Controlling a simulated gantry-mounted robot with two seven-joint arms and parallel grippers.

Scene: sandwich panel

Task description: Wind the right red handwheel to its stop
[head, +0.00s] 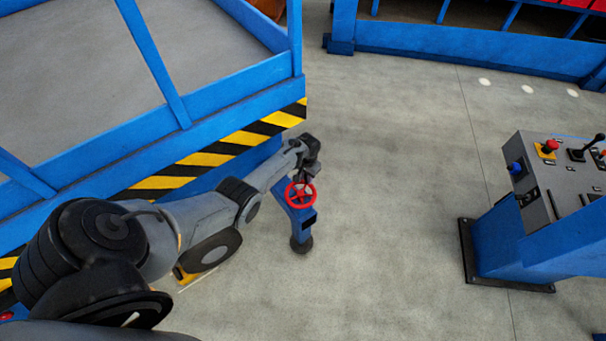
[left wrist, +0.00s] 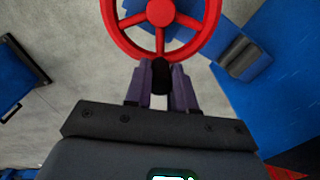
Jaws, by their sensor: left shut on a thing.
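A red handwheel (head: 300,195) with spokes sits on top of a blue outrigger post that stands on a dark round foot. My left gripper (head: 309,174) reaches down to the far side of the wheel's rim. In the left wrist view the handwheel (left wrist: 160,14) fills the top middle, and the two fingers of my left gripper (left wrist: 161,72) meet at the near part of its rim. The exact contact is partly hidden by the fingers. My right gripper is not in view.
A blue platform with railings and a black-yellow striped edge (head: 205,158) stands close behind the wheel on the left. A blue control console (head: 545,170) with buttons and levers stands at the right. The grey floor (head: 390,190) between them is clear.

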